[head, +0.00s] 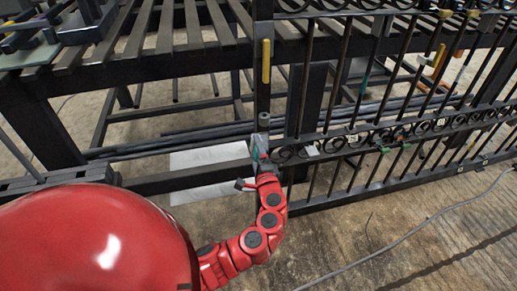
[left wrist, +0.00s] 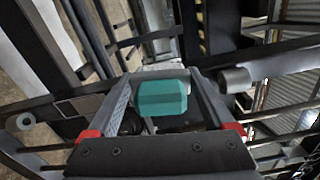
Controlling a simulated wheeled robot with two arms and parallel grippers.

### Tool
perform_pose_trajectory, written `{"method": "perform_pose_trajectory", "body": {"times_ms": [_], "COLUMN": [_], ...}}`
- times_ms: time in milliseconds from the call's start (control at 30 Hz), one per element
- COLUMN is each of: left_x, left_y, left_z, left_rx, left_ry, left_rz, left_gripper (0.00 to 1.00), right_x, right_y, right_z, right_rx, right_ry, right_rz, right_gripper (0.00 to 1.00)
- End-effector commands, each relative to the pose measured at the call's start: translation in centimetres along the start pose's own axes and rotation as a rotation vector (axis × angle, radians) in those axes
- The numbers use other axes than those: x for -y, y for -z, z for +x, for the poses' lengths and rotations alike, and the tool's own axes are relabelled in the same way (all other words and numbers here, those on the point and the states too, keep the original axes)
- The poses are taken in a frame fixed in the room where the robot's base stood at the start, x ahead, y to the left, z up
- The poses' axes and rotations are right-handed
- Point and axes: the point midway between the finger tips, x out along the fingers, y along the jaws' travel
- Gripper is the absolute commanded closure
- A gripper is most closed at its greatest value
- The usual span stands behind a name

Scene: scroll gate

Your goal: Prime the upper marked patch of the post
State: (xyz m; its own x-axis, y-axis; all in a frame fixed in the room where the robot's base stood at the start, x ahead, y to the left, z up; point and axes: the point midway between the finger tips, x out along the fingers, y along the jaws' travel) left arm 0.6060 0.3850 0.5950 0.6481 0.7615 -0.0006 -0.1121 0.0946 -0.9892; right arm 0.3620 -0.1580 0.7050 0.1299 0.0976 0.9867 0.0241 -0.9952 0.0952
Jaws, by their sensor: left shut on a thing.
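The dark upright post (head: 263,95) of the gate stands in the middle of the head view. A yellow upright patch (head: 266,62) is on its upper part. My left gripper (head: 259,147) is in front of the lower part of the post, well below the yellow patch. It is shut on a teal block-like handle (left wrist: 162,98), which sits between the two fingers in the left wrist view. The far end of the held tool is partly hidden, so I cannot tell whether it touches the post. My right gripper is not in view.
The black scroll gate (head: 400,125) extends right of the post, with several coloured clips on its bars. A slatted black bench (head: 150,50) stands behind and left. A pale sheet (head: 205,165) lies on the floor. A cable (head: 400,240) crosses the open floor at right.

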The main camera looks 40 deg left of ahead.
Motion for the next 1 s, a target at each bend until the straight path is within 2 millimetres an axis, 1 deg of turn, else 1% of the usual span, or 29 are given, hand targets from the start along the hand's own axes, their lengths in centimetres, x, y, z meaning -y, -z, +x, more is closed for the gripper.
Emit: {"method": "perform_pose_trajectory", "body": {"times_ms": [133,267,700,800,1000], "left_x": [0.0,0.1,0.0,0.0,0.1], "left_y": [0.1,0.2,0.2,0.1,0.1], "left_z": [-0.1,-0.9,-5.6,-6.0,-6.0], "left_rx": [-0.001,-0.005,-0.007,-0.002,-0.001], "left_ry": [0.001,0.003,0.003,0.001,0.001], "left_rz": [0.000,0.000,-0.002,-0.002,-0.002], "left_gripper": [0.58,0.58,0.58,0.58,0.58], "right_x": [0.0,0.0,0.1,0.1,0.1], "right_y": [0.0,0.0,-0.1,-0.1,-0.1], "right_z": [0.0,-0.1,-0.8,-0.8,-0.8], "right_rx": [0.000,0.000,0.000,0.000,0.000], "right_ry": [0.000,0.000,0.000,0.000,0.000], "right_rz": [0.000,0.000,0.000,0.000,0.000], "right_gripper": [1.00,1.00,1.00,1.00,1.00]}}
